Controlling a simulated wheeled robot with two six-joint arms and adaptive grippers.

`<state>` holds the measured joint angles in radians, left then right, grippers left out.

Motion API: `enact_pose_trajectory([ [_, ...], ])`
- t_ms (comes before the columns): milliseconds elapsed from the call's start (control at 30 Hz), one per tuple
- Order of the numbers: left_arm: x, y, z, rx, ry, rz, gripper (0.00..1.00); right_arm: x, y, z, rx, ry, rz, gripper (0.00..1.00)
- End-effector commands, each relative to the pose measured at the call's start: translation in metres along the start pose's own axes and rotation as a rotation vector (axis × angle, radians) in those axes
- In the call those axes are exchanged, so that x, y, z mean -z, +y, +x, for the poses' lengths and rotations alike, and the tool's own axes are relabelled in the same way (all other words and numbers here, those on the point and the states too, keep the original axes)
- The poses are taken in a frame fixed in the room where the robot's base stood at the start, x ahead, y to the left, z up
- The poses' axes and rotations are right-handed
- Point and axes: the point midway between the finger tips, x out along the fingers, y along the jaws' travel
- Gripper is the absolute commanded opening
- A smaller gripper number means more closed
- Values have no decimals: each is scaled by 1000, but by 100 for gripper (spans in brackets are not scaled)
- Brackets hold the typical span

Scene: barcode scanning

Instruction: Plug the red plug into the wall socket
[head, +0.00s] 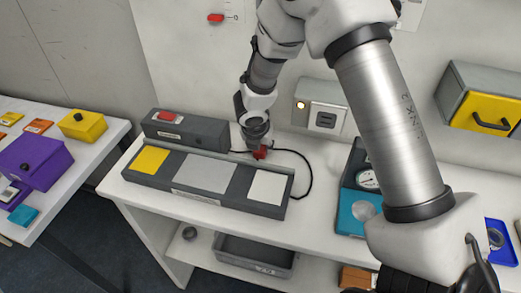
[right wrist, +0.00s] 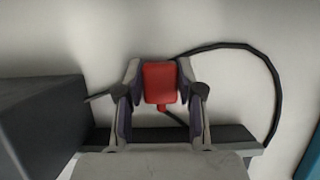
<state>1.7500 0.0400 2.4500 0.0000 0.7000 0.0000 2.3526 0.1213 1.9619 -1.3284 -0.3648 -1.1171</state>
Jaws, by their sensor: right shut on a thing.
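The red plug (head: 260,153) is between the fingers of my right gripper (head: 256,146), just behind the grey tray with coloured pads. In the right wrist view the plug (right wrist: 160,83) sits upright between both fingers of the gripper (right wrist: 160,90), which is shut on it. A black cord (right wrist: 272,85) loops from the plug to the right. The wall socket (head: 326,120) is a light plate with dark slots on a grey wall box, to the right of and above the plug, apart from it. A lamp (head: 300,105) glows beside it. My left gripper is not in view.
A long grey tray (head: 188,198) lies in front of the plug, and a dark box with a red switch (head: 185,130) stands to its left. A teal-and-black gauge device (head: 368,180) stands to the right. The bench between tray and gauge is mostly clear.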

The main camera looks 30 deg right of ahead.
Motion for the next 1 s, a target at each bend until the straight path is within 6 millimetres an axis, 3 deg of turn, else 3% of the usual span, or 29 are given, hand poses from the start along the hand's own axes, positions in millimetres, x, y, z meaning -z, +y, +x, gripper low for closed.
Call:
enact_pose_trajectory([
  [167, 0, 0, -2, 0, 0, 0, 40, -1, 0, -3, 0, 0, 0, 6],
  [267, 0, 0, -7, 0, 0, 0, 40, -6, 0, -15, -1, -1, 1, 6],
  [633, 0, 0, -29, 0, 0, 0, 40, -35, 0, -85, -1, -2, 1, 6],
  [1000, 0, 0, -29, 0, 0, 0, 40, -38, 0, -92, 0, 0, 0, 6],
])
